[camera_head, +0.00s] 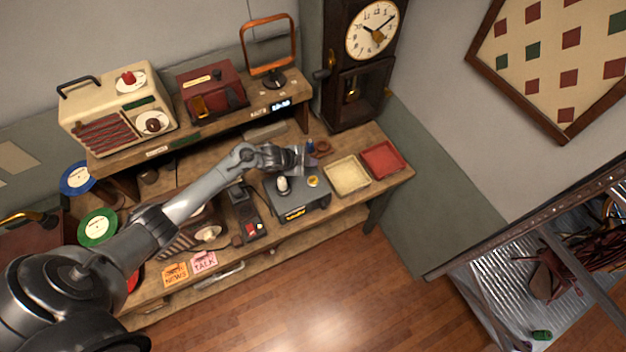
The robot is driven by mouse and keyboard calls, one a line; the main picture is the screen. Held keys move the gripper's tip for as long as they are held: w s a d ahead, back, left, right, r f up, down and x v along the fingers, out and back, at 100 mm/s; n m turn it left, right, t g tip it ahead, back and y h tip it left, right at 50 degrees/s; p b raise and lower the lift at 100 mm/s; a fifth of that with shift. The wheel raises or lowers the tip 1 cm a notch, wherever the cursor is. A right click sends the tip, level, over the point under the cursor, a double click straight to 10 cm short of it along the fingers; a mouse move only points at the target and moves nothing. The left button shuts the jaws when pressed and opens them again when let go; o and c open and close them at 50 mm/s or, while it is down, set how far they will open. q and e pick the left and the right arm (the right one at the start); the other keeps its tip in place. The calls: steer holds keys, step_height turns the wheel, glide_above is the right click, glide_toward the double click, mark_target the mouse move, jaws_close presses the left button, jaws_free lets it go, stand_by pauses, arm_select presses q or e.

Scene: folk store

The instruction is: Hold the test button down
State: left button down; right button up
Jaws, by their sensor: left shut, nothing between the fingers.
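A dark grey box (303,202) with a yellow label on its front stands on the workbench. A white bulb-like part (283,184) and a small round yellow-orange part (313,181) sit on its top. I cannot read which of these is the test button. My left gripper (308,168) reaches in from the left over the back of the box, shut and empty. Its fingertips are small here and lie just behind the yellow-orange part. I cannot tell whether they touch it. My right gripper is not in view.
A cream tray (347,188) and a red tray (399,150) lie right of the box. A small dark device with red buttons (250,228) stands left of it. The shelf behind holds a cream radio (100,105), a red box (226,100) and an orange-framed stand (291,50).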

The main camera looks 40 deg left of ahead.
arm_select(q)
steer(key=b, duration=0.6)
glide_above(311, 181)
step_height(311, 181, down, 7)
steer(key=shift+f+b, duration=0.7)
steer(key=shift+f, duration=0.05)
stand_by(0.7)
steer(key=shift+f, duration=0.2)
stand_by(0.4)
steer(key=shift+f+b, duration=0.3)
steer(key=shift+f, duration=0.15)
stand_by(0.5)
